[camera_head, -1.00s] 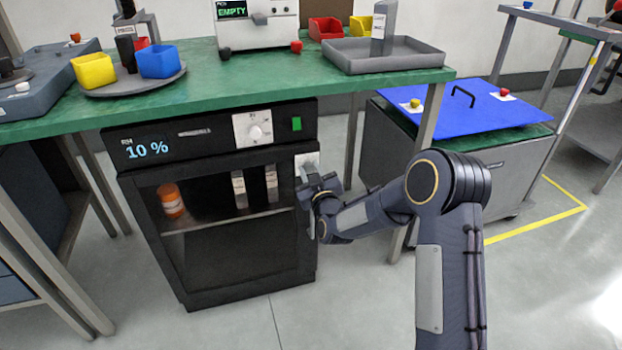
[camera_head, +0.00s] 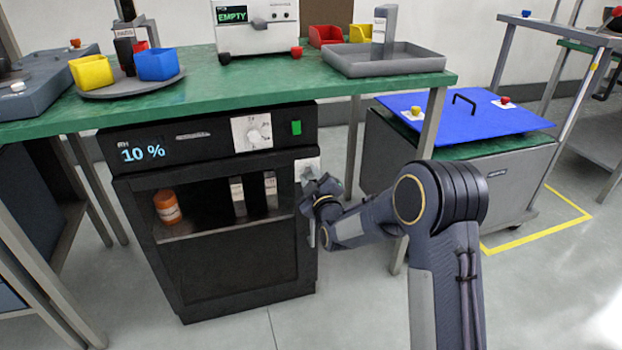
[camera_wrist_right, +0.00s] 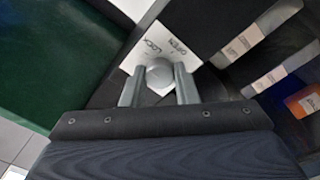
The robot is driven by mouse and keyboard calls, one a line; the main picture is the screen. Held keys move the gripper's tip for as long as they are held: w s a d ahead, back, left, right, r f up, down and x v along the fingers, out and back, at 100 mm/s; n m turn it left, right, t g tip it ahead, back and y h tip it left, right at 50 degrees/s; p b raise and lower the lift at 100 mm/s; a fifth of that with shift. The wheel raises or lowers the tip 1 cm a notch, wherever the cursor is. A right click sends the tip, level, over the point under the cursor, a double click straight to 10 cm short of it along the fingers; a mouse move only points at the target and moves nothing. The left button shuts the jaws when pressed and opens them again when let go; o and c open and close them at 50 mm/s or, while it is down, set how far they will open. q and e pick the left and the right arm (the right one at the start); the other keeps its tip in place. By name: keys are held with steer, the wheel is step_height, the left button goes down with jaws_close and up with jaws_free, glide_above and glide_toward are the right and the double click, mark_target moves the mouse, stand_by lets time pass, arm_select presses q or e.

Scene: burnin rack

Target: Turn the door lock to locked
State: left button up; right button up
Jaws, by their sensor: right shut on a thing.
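The door lock is a round grey knob (camera_wrist_right: 159,77) on a white plate marked LOCK and OPEN in the right wrist view. The plate (camera_head: 306,166) also shows in the head view, at the upper right of the black cabinet's dark door (camera_head: 240,262). The door looks closed against the cabinet. My right gripper (camera_wrist_right: 160,88) is shut on the knob, one finger on each side. I cannot tell which mark the knob points to. My left gripper is not in view.
The cabinet stands under a green-topped bench (camera_head: 230,90); its panel (camera_head: 200,140) reads 10 %. An orange bottle (camera_head: 167,207) stands on the shelf inside. A bench leg (camera_head: 425,140) stands right of the gripper, near a blue-lidded grey bin (camera_head: 480,165). Floor in front is clear.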

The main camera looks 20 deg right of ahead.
steer(key=shift+d, duration=0.1)
steer(key=o, duration=1)
steer(key=shift+s, duration=0.1)
steer(key=s, duration=0.2)
steer(key=s+p, duration=0.1)
steer(key=s, duration=0.4)
steer(key=shift+s+d+f+p, duration=0.1)
steer(key=shift+s+f+p, duration=0.15)
steer(key=shift+s+p, duration=0.1)
